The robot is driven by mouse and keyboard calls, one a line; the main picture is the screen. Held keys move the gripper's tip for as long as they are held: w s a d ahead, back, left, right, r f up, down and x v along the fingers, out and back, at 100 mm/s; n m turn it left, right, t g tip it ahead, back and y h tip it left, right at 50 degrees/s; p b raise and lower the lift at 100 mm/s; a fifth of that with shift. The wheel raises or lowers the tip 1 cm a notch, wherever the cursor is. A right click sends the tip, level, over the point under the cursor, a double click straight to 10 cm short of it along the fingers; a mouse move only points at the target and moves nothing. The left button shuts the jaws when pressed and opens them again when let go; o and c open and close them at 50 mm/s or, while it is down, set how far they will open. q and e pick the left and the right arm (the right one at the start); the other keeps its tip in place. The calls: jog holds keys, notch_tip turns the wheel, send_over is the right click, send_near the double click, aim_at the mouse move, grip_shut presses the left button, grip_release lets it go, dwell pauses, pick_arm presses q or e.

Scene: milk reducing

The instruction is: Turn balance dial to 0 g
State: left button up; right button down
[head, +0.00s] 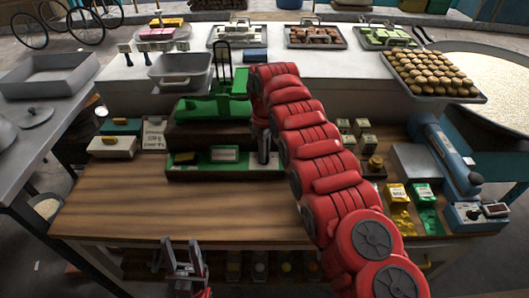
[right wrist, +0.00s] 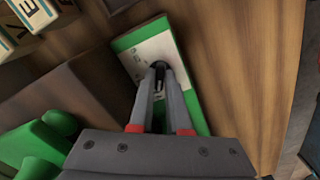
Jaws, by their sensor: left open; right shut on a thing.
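The green balance (head: 212,106) stands on a dark block near the back of the wooden table, with a green-topped base panel (head: 190,170) in front. In the right wrist view the green panel (right wrist: 194,118) carries a white plate with faint marks and a small dark dial (right wrist: 158,65). My right gripper (head: 264,158) points down at the panel's right part; in the right wrist view its fingers (right wrist: 160,78) are shut on the dial, hiding most of it. The dial's reading is not legible. My left gripper (head: 185,258) is open and empty at the table's front edge.
Yellow and green packets (head: 411,207) and a blue instrument (head: 447,155) lie at the right. A small cream box (head: 112,147) sits at the left. Trays of food (head: 433,75) stand on the white counter behind. The table's front left is clear.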

jog(key=shift+s+f, duration=0.15)
jog(key=c, duration=0.9)
grip_release()
jog(key=shift+r+p, duration=0.3)
jog(key=shift+r, duration=0.25)
notch_tip(320, 180, up, 16)
jog(key=p, duration=1.4)
jog(key=shift+r, duration=0.2)
